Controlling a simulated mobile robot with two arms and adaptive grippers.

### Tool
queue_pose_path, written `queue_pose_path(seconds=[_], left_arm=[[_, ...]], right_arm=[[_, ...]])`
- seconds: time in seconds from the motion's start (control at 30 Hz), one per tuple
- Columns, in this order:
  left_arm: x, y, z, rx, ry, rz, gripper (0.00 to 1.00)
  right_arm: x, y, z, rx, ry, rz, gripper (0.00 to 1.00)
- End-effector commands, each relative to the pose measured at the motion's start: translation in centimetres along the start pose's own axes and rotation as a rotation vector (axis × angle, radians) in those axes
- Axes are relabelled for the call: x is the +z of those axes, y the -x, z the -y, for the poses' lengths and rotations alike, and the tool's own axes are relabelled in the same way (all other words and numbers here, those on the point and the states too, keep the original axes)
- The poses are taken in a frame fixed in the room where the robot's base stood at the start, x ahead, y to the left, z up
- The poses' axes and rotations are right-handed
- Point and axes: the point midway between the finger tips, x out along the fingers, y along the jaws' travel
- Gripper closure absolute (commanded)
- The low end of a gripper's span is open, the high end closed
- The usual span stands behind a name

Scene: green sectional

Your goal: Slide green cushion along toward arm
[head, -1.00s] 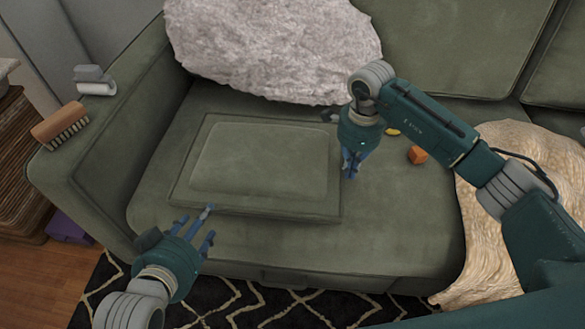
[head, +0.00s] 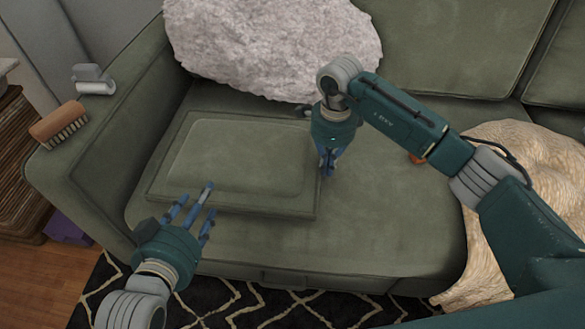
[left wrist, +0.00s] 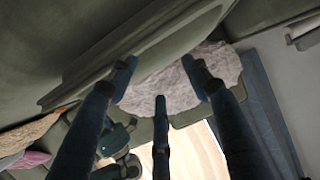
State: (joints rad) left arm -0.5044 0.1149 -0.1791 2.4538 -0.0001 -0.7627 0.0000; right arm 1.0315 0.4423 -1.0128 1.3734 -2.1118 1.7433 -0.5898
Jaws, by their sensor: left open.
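The flat green cushion (head: 235,158) lies on the sofa seat, a little right of the sofa's left arm (head: 95,150). My right gripper (head: 327,166) points down at the cushion's right edge and appears to touch it; its fingers look close together, but their opening is unclear. My left gripper (head: 195,203) is open and empty, its fingers overlapping the cushion's front left edge in the head view. Its spread fingers (left wrist: 160,85) also show in the left wrist view, near a long green edge (left wrist: 130,50) that looks like the cushion's.
A fluffy pale pillow (head: 275,45) leans behind the cushion. A brush (head: 58,125) and a lint roller (head: 94,79) lie on the sofa arm. An orange block (head: 416,158) is mostly hidden by my right arm. A cream throw (head: 520,160) covers the seat at right.

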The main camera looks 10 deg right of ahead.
Motion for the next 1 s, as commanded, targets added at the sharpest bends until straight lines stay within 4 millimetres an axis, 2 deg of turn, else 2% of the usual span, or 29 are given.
queue_pose_path(seconds=[1.0], left_arm=[[-5.9, 0.0, -0.8, 0.016, 0.005, -0.254, 0.51]], right_arm=[[5.0, 0.0, 0.2, -0.001, 0.002, 0.003, 1.0]])
